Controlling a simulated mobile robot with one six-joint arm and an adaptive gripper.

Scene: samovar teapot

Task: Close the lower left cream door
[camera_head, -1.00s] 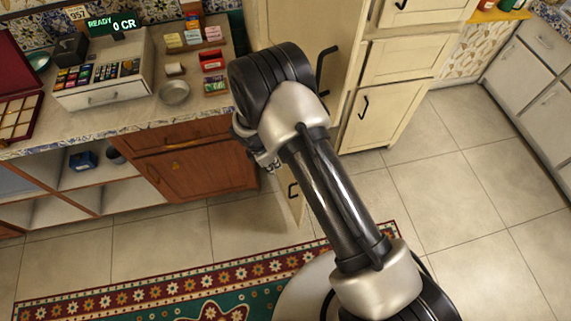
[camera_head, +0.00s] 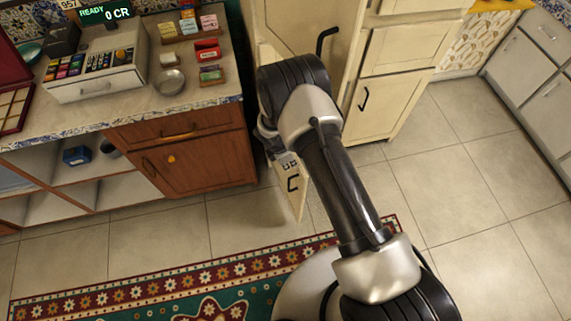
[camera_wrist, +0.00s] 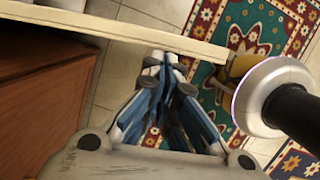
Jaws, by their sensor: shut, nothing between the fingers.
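The lower left cream door (camera_head: 296,198) stands open in the head view, sticking out toward me with its black handle on the face at left. Its upper part is hidden behind my arm. In the wrist view the door (camera_wrist: 190,43) is a cream plank seen nearly edge-on across the top. My gripper (camera_wrist: 165,60) is shut and empty, with its fingertips close beside the door face; I cannot tell whether they touch. In the head view it is mostly hidden by my arm.
A brown wooden cabinet (camera_head: 205,165) stands close left of the door, also in the wrist view (camera_wrist: 40,125). The tall cream cupboard (camera_head: 385,105) rises behind my arm. A patterned rug (camera_head: 170,280) lies in front. Tiled floor (camera_head: 470,190) at right is clear.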

